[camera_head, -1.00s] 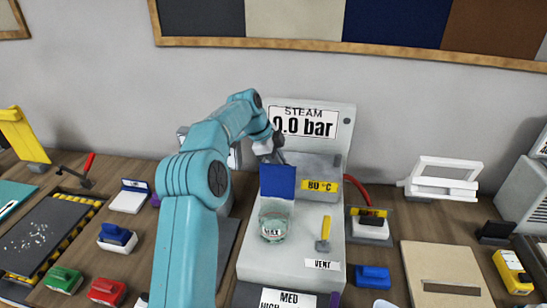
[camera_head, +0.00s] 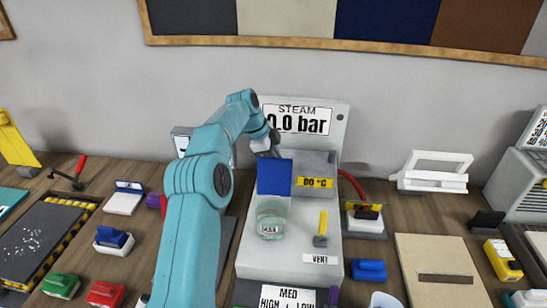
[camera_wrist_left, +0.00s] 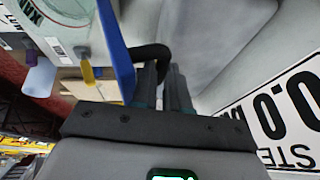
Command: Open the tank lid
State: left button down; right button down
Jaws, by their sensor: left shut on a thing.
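The blue tank lid (camera_head: 274,177) stands upright at the back edge of the round glass tank (camera_head: 271,220), and the tank's mouth is uncovered. The tank has a label and sits on the grey steam station (camera_head: 250,258). My left gripper (camera_head: 272,148) is behind the top of the lid. In the left wrist view, my gripper fingers (camera_wrist_left: 165,90) are shut on the lid's black handle (camera_wrist_left: 150,54), beside the blue lid (camera_wrist_left: 115,45). The handle is hidden in the head view. My right gripper is not in view.
A yellow-handled vent lever (camera_head: 322,228) stands right of the tank. The steam gauge (camera_head: 298,119) reads 0.0 bar behind my gripper. A red hose (camera_head: 352,185) runs at the station's right. A blue-topped block (camera_head: 369,269) and a tan board (camera_head: 440,265) lie to the right.

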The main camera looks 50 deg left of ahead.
pick_arm(q)
jog(key=shift+w+a+r, duration=0.2)
jog(key=shift+w+r, duration=0.05)
jog(key=shift+w, duration=0.05)
jog(key=c, duration=1.2)
grip_release()
jog(key=shift+c, duration=0.2)
jog(key=shift+o, duration=0.6)
jog(key=shift+w+a+f, duration=0.2)
jog(key=shift+w+f, duration=0.1)
jog(key=shift+f, duration=0.05)
jog(key=shift+s+d, duration=0.2)
jog(key=shift+s, duration=0.05)
jog(key=shift+w+f, duration=0.1)
jog(key=shift+f, duration=0.1)
